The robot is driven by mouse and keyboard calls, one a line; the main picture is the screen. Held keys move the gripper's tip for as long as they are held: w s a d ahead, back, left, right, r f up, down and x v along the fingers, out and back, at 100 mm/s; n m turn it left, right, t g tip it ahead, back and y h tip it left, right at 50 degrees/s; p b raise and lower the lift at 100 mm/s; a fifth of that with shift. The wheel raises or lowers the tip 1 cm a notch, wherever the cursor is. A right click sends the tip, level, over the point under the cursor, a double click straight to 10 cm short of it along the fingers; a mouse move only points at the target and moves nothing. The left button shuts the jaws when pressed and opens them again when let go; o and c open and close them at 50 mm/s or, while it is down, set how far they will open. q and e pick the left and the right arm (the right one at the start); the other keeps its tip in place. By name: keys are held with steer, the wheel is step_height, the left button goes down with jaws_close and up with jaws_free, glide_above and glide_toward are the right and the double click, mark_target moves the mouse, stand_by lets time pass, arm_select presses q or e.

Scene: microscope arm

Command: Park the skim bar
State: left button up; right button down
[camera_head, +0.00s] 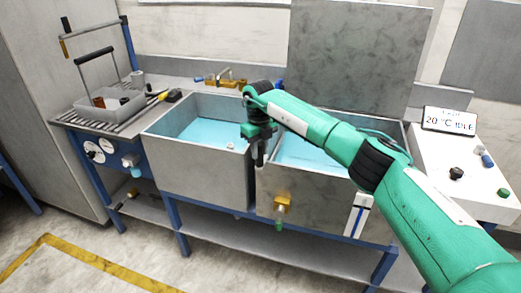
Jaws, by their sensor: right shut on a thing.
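My right arm reaches in from the lower right across the right basin (310,182). My right gripper (259,157) is low over the inner left end of that basin, beside the wall between the two basins. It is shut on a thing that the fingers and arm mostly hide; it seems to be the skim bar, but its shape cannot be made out. Pale blue liquid shows in the left basin (152,143) and in the right one. My left gripper is not in view.
A grey tray with a raised handle (112,108) stands on the slatted rack at left. Taps (226,80) stand behind the basins. A raised grey panel (355,55) is behind the right basin. A white control panel with a display (449,120) is at right.

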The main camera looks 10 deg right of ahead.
steer(key=c, duration=1.3)
jaws_free()
steer(key=shift+w+a+r, duration=0.1)
steer(key=shift+a, duration=0.1)
steer(key=shift+c, duration=0.2)
steer(key=shift+o, duration=0.9)
steer(key=shift+w+a, duration=0.1)
